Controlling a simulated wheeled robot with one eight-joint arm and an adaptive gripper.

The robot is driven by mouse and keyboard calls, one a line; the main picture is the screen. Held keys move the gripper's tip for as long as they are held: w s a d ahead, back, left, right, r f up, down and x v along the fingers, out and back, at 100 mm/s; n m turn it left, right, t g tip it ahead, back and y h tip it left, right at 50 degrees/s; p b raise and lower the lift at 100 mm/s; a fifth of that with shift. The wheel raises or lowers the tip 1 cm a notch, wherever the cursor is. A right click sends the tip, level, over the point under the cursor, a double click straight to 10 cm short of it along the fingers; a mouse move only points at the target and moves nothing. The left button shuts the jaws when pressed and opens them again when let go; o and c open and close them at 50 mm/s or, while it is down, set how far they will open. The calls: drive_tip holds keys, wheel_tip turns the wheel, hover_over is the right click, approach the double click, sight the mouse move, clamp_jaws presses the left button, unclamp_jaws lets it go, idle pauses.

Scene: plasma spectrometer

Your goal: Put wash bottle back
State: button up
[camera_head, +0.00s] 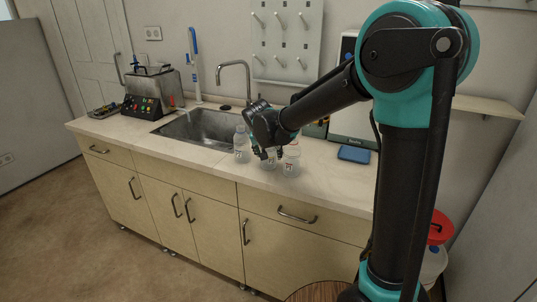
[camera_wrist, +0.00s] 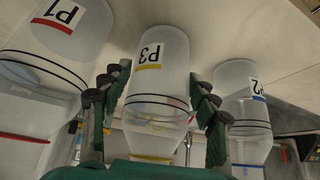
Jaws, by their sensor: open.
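Three translucent bottles stand close together on the counter by the sink. The middle one, labelled P3 with a yellow stripe (camera_wrist: 158,62), is between the fingers of my gripper (camera_wrist: 156,98). My gripper is open, one finger on each side of P3; I cannot tell whether either touches it. In the head view my gripper (camera_head: 266,152) partly hides the middle bottle (camera_head: 269,163). The red-striped P1 bottle (camera_wrist: 50,45) is on one side, also seen in the head view (camera_head: 291,160). The blue-striped P2 bottle (camera_wrist: 241,92) is on the other, also in the head view (camera_head: 242,146).
The steel sink (camera_head: 205,128) with a tap (camera_head: 235,72) lies left of the bottles. A blue block (camera_head: 354,154) lies on the counter (camera_head: 325,178) to the right. A pegboard (camera_head: 287,38) hangs behind. The neighbouring bottles leave little side room.

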drive_tip(key=shift+r, duration=0.1)
drive_tip(key=v, duration=1.2)
